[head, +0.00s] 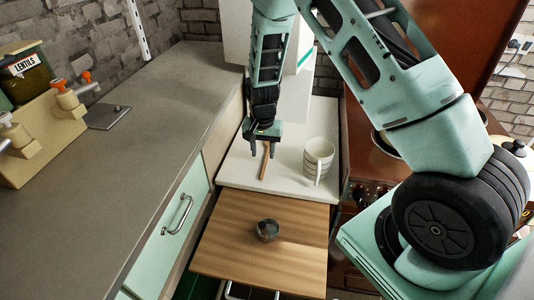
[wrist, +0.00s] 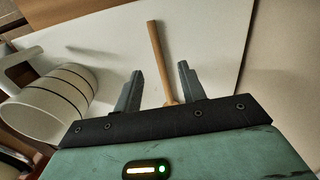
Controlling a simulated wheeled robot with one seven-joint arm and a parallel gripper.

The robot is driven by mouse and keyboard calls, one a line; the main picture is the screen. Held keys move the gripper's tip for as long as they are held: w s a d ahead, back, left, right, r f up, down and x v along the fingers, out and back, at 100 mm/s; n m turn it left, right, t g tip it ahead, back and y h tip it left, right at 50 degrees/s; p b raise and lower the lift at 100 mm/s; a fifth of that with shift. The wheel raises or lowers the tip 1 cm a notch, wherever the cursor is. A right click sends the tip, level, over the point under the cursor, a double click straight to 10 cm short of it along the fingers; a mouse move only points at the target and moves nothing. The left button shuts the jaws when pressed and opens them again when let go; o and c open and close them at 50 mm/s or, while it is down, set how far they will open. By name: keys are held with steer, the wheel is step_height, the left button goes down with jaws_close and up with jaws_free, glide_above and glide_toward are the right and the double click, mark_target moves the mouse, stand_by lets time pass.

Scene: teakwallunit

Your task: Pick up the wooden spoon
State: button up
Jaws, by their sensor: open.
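The wooden spoon (head: 265,162) lies on the white counter (head: 236,171). In the wrist view its handle (wrist: 158,52) runs between my two fingers and away from them, and its near end is hidden behind the gripper body. My gripper (head: 263,150) points down over the spoon, with one finger on either side. In the wrist view my gripper (wrist: 161,80) is open, with a gap between each finger and the handle. I cannot tell how far the fingertips are above the counter.
A striped white mug (head: 318,160) stands close to the right of the spoon. A wooden board (head: 230,235) in front bears a small dark round bowl (head: 268,230). A grey worktop (head: 140,130) is on the left, and a brown stove (head: 362,165) is on the right.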

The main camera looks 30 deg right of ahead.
mark_target(264, 166)
steer(key=shift+f+p, duration=0.75)
steer(key=shift+f, duration=2.15)
jaws_close()
